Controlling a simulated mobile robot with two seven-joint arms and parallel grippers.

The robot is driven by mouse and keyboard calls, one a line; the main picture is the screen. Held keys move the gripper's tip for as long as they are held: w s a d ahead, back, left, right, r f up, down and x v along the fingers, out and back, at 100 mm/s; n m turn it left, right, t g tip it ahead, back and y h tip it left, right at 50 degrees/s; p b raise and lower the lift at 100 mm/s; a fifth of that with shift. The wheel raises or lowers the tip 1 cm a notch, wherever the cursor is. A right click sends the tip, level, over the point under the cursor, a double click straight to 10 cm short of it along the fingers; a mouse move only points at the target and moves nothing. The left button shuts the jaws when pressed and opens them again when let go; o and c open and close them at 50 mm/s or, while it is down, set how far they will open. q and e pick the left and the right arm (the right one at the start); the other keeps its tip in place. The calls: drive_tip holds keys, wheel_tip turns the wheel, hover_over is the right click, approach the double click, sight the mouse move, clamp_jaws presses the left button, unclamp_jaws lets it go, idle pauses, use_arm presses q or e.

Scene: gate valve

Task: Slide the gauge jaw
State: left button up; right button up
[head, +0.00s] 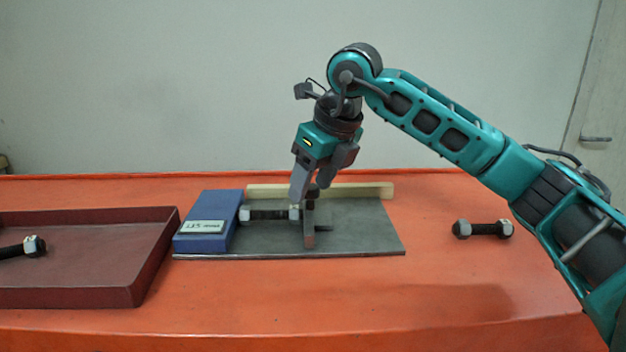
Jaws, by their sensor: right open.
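The gauge is a grey plate (365,235) with a blue block (208,222) fixed at its left end, bearing a white label. The jaw (309,235) is a narrow upright brownish-grey piece standing on the plate right of the block. A dark bolt with pale nuts (268,214) lies between the block and the jaw; its right end is close to the jaw, and I cannot tell if they touch. My right gripper (308,197) points down at the top of the jaw, its fingers open and partly hiding it. My left gripper is not in view.
A dark red tray (155,257) stands at the left with another bolt (22,247) in it. A third bolt (483,229) lies on the orange table (440,300) right of the plate. A pale wooden strip (365,190) runs along the plate's back edge. The table front is clear.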

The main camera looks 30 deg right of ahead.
clamp_jaws()
idle(0.3)
drive_tip(key=shift+s+d, duration=0.1)
drive_tip(key=shift+d, duration=0.1)
drive_tip(key=s+d, duration=0.1)
drive_tip(key=d, duration=0.1)
drive_tip(key=s+d, duration=0.1)
drive_tip(key=d, duration=0.1)
drive_tip(key=s+d, duration=0.1)
drive_tip(key=d, duration=0.2)
drive_tip(key=shift+s+b, duration=0.15)
drive_tip(key=shift+b, duration=0.15)
drive_tip(key=shift+c, duration=0.3)
unclamp_jaws()
drive_tip(key=shift+o, duration=0.3)
drive_tip(key=p+v, duration=0.2)
drive_tip(key=v, duration=1.1)
